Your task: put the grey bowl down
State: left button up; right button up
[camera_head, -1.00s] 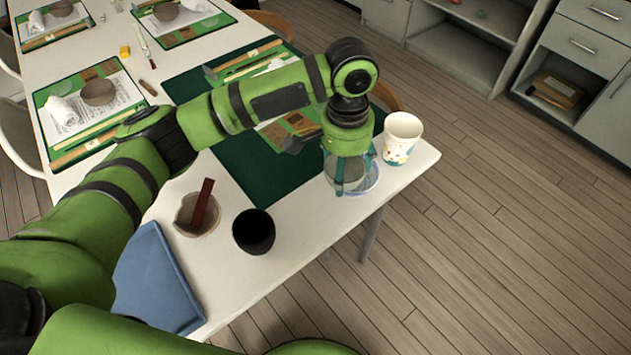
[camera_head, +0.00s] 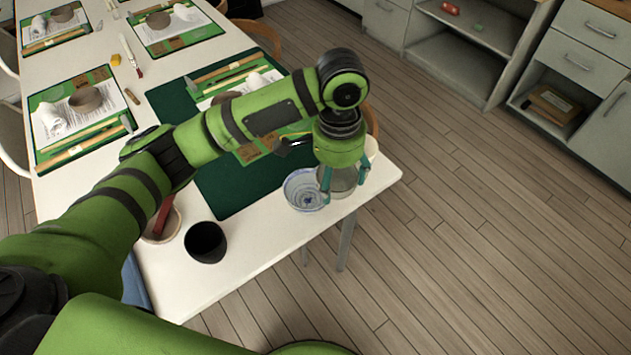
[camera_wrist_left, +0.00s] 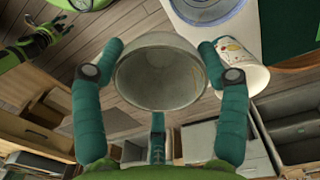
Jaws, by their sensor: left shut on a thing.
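The grey bowl (camera_head: 343,181) is between the teal fingers of my left gripper (camera_head: 343,186), by the near right corner of the white table. In the left wrist view the gripper (camera_wrist_left: 160,85) is shut on the bowl (camera_wrist_left: 160,80), whose round rim and inside show. Floor shows behind the bowl there, with the table at the upper right, so the bowl is held up near the table edge. The head view does not show its height clearly.
A blue and white bowl (camera_head: 303,191) stands just left of the grey bowl. A paper cup (camera_wrist_left: 238,68) is close by, mostly hidden behind my gripper in the head view. A black cup (camera_head: 206,242) and a dark green mat (camera_head: 225,188) are farther left on the table (camera_head: 262,235).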

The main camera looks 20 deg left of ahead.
pick_arm(q)
jog(key=w+a+f, duration=0.1)
jog(key=a+f, duration=0.1)
jog(key=f, duration=0.1)
jog(key=w+a+f, duration=0.1)
jog(key=a+f, duration=0.1)
jog(key=w+a+f+p, duration=0.1)
jog(key=a+f, duration=0.2)
jog(key=shift+w+f, duration=0.35)
pick_arm(e)
jog(key=shift+s+a+r, duration=0.25)
jog(key=shift+r, duration=0.35)
pick_arm(q)
jog(key=shift+f, duration=0.1)
pick_arm(e)
jog(key=shift+a, duration=0.1)
pick_arm(q)
jog(key=shift+f, duration=0.3)
jog(key=shift+s+f, duration=0.15)
jog(key=shift+f, duration=0.05)
jog(key=o, duration=1.2)
jog(key=shift+f, duration=0.1)
pick_arm(e)
jog(key=shift+a+r, duration=0.1)
jog(key=shift+a, duration=0.2)
